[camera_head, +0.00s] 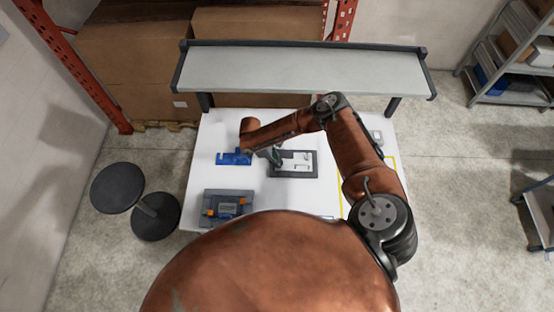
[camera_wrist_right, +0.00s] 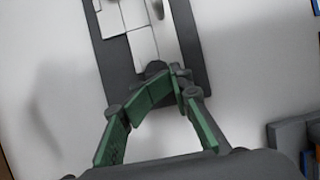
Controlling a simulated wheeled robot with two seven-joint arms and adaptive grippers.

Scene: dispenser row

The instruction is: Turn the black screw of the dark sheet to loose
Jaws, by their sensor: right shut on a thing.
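The dark sheet (camera_head: 300,177) lies on the white table with pale blocks on it. It also fills the upper middle of the right wrist view (camera_wrist_right: 188,45). The black screw (camera_wrist_right: 155,68) shows as a small dark knob on the sheet, at the end of the pale blocks. My right gripper (camera_head: 274,156), with green fingers, is at the sheet's left end. In the right wrist view its fingertips (camera_wrist_right: 165,80) are shut on the black screw and partly hide it. How far the screw is turned cannot be told. My left gripper is not in view.
A blue fixture (camera_head: 228,159) is left of the sheet, close to the right gripper. A grey and orange device (camera_head: 229,208) is at the table's front left. A raised grey shelf (camera_head: 300,69) spans the back. A small pale box (camera_head: 376,136) is at the right.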

